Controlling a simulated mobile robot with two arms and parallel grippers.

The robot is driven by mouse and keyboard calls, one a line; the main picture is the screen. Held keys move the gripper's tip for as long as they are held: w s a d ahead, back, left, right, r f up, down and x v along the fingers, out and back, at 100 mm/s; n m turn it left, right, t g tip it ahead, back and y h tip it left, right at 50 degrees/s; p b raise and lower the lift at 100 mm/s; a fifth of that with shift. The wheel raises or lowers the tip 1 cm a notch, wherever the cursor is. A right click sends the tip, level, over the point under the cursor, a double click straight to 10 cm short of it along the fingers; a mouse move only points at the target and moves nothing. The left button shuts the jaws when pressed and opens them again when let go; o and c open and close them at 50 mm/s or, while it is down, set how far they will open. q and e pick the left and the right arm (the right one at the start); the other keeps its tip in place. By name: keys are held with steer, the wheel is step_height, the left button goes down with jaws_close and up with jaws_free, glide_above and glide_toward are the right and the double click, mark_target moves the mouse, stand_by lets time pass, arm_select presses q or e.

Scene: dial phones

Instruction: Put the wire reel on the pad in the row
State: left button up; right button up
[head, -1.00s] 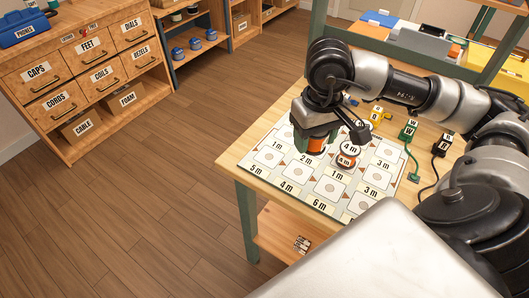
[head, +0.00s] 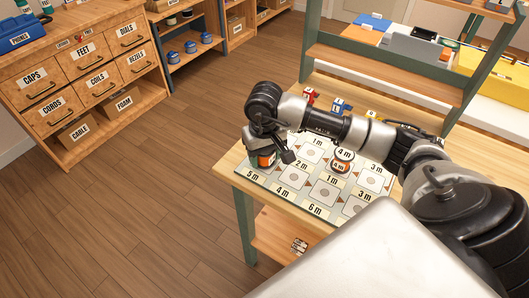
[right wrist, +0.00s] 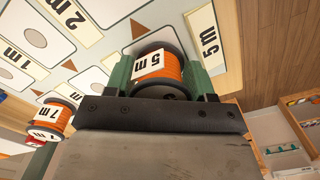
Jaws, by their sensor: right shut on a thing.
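My right gripper (head: 263,152) is shut on an orange wire reel (right wrist: 160,68). The reel has a white label reading 5 m and sits between the green fingers in the right wrist view. In the head view the arm mostly covers it; a bit of orange and label (head: 265,161) shows. The gripper is over the left corner of the patterned mat (head: 303,194), by the printed 5 m mark (right wrist: 208,38). The pad under the reel is hidden. I cannot tell whether the reel touches the mat. My left gripper is not in view.
Several bare pads (head: 325,192) lie along the front. Small coloured blocks (head: 341,105) stand at the table's back. A drawer cabinet (head: 85,65) is at left.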

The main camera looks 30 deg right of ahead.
steer(key=shift+f, duration=0.2)
steer(key=o, duration=1)
steer(key=shift+c, duration=0.2)
steer(key=shift+r, duration=0.1)
steer(key=shift+r, duration=0.2)
step_height(320, 180, up, 12)
steer(key=shift+f+b, duration=0.1)
steer(key=shift+b, duration=0.3)
